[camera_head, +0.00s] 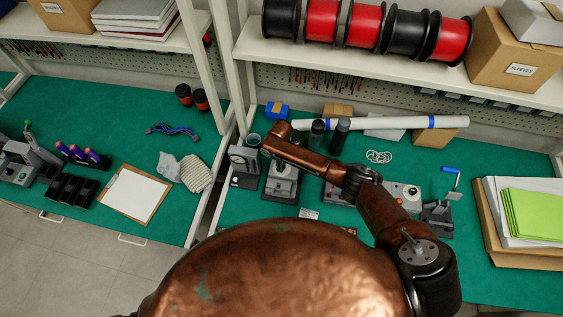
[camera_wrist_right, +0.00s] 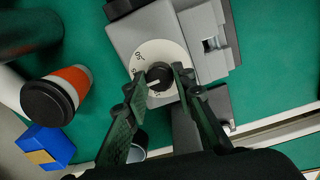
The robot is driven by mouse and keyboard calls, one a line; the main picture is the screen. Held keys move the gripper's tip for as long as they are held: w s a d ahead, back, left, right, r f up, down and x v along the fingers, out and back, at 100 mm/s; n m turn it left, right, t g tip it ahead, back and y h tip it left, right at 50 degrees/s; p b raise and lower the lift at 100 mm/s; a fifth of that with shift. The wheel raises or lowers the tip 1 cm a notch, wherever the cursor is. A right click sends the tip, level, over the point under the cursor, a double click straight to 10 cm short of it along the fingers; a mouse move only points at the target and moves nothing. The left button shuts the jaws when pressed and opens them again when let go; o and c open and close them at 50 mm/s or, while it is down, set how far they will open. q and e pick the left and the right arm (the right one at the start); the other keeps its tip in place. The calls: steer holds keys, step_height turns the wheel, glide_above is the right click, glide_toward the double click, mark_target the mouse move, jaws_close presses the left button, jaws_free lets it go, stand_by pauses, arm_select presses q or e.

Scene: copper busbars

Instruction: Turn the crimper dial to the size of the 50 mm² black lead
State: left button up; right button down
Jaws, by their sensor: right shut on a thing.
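The crimper dial (camera_wrist_right: 155,78) shows in the right wrist view as a white numbered face with a black knob in its middle, on a grey crimper body (camera_wrist_right: 125,35). My left gripper is not in view. I cannot make out the 50 mm² black lead.
A cup with an orange band (camera_wrist_right: 72,88) and a blue box (camera_wrist_right: 45,147) are near the gripper in the wrist view. In the head view, grey bench devices (camera_head: 283,182) stand on the green bench, with a white roll (camera_head: 400,123) behind. A clipboard (camera_head: 133,194) lies on the left bench.

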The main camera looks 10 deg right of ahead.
steer(key=m+p, duration=0.2)
steer(key=m, duration=0.1)
steer(key=shift+r+m, duration=0.1)
steer(key=shift+m, duration=0.3)
steer(key=m+p, duration=0.1)
steer(key=m, duration=0.1)
steer(key=shift+m, duration=0.4)
steer(key=m+p, duration=0.1)
steer(key=m, duration=0.2)
steer(key=shift+w+m, duration=0.1)
steer(key=shift+m, duration=1.3)
steer(key=c, duration=1.6)
jaws_free()
step_height(320, 180, up, 12)
steer(key=shift+a, duration=0.2)
